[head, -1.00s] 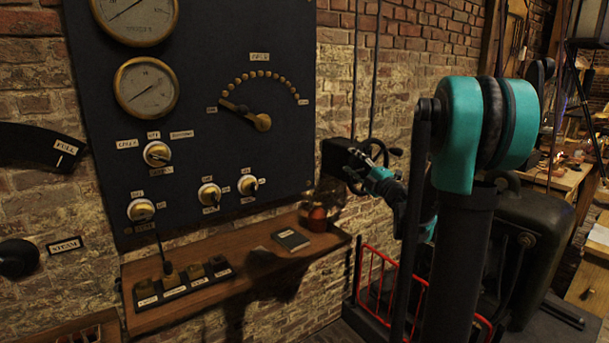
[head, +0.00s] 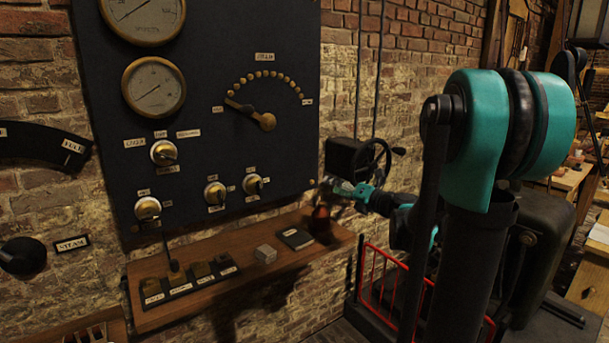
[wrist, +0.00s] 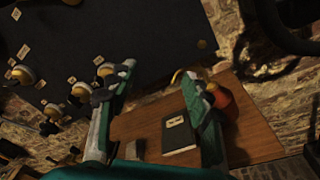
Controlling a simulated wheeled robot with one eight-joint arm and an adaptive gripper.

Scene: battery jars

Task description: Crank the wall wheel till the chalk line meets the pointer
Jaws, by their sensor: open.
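The black wall wheel (head: 373,165) stands out from a dark box on the brick wall, right of the panel. Its crank handle (head: 398,151) points right. In the wrist view part of the wheel (wrist: 290,42) shows at the upper right, dark and cut off. My gripper (head: 335,187) is open and empty, left of and below the wheel, apart from it and near the top of a red-brown jar. In the wrist view its two fingers (wrist: 158,80) are spread over the shelf. I cannot make out a chalk line or its pointer.
The red-brown jar (head: 321,223) stands on the wooden shelf (head: 215,277); it is partly behind a finger in the wrist view (wrist: 226,103). A dark notebook (head: 297,239) and a grey block (head: 265,254) lie beside it. A red rack (head: 378,272) stands below the wheel.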

